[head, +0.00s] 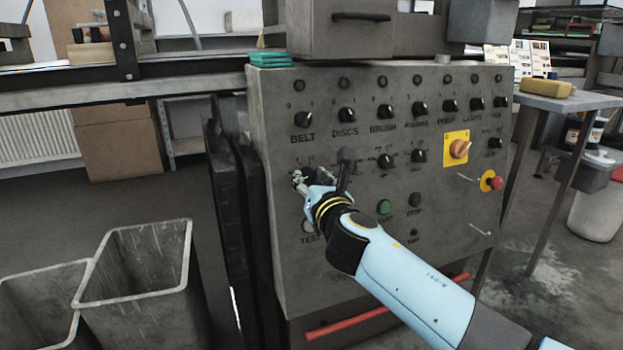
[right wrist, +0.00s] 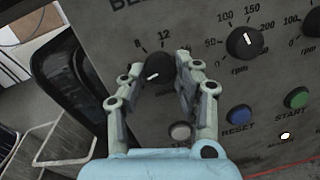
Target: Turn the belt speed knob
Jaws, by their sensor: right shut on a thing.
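The belt speed knob (right wrist: 157,66) is a black round knob with a white pointer mark, on the grey panel (head: 285,260) beside a scale showing 8 and 12. My right gripper (head: 299,180) reaches the left part of the panel in the head view. In the right wrist view, my right gripper (right wrist: 160,72) has one finger on each side of the knob and is shut on it. In the head view the gripper hides most of this knob. My left gripper is not in view.
A knob marked in rpm (right wrist: 244,41), a blue reset button (right wrist: 238,115) and a green start button (right wrist: 296,98) are close by. The panel also has a yellow-plated switch (head: 457,148) and a red stop button (head: 496,183). Grey bins (head: 135,285) stand left.

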